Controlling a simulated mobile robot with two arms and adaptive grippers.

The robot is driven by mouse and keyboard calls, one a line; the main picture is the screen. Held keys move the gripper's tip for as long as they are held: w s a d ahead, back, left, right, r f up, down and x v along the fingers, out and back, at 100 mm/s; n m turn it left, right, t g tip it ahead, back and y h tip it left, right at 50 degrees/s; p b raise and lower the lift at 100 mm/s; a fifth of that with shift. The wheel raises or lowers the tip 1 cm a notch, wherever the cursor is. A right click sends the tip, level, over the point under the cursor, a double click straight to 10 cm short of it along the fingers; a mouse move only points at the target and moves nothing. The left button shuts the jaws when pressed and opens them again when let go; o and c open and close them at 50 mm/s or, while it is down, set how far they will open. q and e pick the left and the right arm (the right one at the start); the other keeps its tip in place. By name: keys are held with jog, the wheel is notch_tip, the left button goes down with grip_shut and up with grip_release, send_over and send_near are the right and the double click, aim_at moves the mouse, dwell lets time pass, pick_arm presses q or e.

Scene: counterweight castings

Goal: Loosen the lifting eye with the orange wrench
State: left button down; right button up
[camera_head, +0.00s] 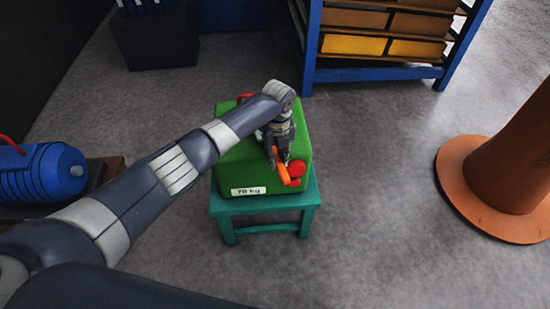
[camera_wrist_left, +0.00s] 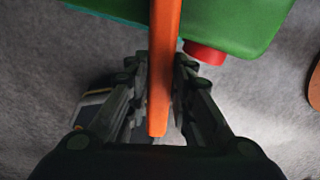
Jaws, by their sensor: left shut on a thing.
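A green casting (camera_head: 232,172) with a white "70 kg" label stands on a teal stool (camera_head: 263,202). My left gripper (camera_head: 279,160) points down over its near right part. It is shut on the orange wrench (camera_head: 283,173), which also shows between the fingers in the left wrist view (camera_wrist_left: 160,70). A red round part (camera_head: 297,168) sits beside the wrench, and a red part also shows at the casting's edge in the left wrist view (camera_wrist_left: 204,52). Another red part (camera_head: 245,98) shows at the casting's far edge. I cannot tell which is the lifting eye, or whether the wrench touches it.
A blue ribbed cylinder (camera_head: 42,171) lies at the left. A blue rack (camera_head: 375,75) with yellow and brown bins stands behind. A brown column on a round base (camera_head: 470,200) stands at the right. The floor around the stool is clear.

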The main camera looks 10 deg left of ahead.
pick_arm(q)
jog(key=shift+w+d+n+b, duration=0.35)
jog(key=shift+d+n, duration=0.05)
jog(key=shift+d, duration=0.2)
pick_arm(e)
jog(key=shift+f, duration=0.45)
jog(key=shift+f, duration=0.1)
pick_arm(q)
jog(key=shift+w+d+n+b, duration=0.55)
jog(key=shift+d+b, duration=0.2)
jog(key=shift+b, duration=0.2)
pick_arm(e)
jog(key=shift+s+a+f, duration=0.15)
jog(key=shift+a+f, duration=0.65)
jog(key=shift+a, duration=0.1)
pick_arm(q)
jog(key=shift+w, duration=0.1)
pick_arm(e)
jog(key=shift+f, duration=0.1)
pick_arm(q)
jog(key=w+d+n+b, duration=0.2)
jog(key=b, duration=0.3)
jog(key=shift+w+d+b, duration=0.3)
jog(key=shift+b, duration=0.05)
pick_arm(e)
jog(key=w+f, duration=0.3)
jog(key=w, duration=0.1)
jog(key=shift+w+d+f, duration=0.3)
jog(key=shift+w+d, duration=0.1)
jog(key=shift+d, duration=0.05)
